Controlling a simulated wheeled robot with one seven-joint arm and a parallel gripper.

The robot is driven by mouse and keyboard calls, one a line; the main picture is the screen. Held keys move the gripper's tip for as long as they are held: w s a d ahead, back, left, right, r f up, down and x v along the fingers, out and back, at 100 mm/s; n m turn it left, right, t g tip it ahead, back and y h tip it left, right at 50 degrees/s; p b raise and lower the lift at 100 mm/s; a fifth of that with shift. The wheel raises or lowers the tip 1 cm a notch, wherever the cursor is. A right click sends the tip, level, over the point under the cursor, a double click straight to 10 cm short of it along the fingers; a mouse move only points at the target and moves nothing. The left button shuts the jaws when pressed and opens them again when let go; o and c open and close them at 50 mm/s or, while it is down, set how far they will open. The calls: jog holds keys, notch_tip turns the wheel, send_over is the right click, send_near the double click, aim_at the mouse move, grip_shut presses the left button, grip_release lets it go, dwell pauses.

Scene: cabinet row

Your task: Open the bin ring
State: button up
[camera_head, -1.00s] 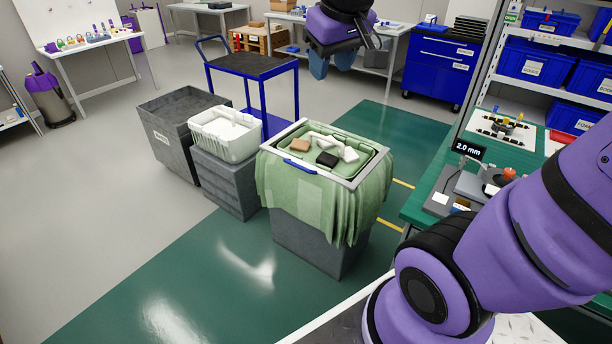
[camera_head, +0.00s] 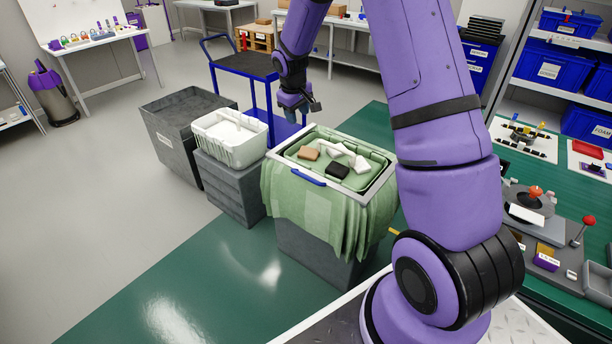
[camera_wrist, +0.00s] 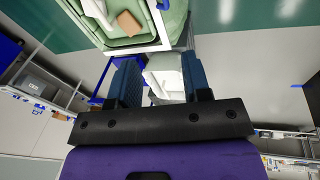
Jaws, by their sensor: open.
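The bin ring (camera_head: 345,197) is a light grey rectangular frame on top of a dark grey bin (camera_head: 318,252). It lies level over a green liner (camera_head: 330,225) that hangs down the bin's sides. A blue handle (camera_head: 308,177) is on its front-left edge. My gripper (camera_head: 291,110) is open and empty, pointing down behind and above the bin's far-left corner, apart from the ring. In the wrist view, my gripper (camera_wrist: 160,80) shows two dark blue fingers spread apart. The ring (camera_wrist: 138,49) shows there at the top, beyond the fingertips.
Inside the ring lie a brown block (camera_head: 308,153), a black block (camera_head: 337,171) and white pieces (camera_head: 350,157). A white basket (camera_head: 230,138) on a grey bin stands to the left. A blue cart (camera_head: 245,68) is behind. A green workbench (camera_head: 560,215) is at right. Floor in front is clear.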

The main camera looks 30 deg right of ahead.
jog(key=n+g, duration=0.1)
send_near(306, 176)
jog(key=x, duration=0.9)
jog(key=shift+s, duration=0.1)
grip_shut()
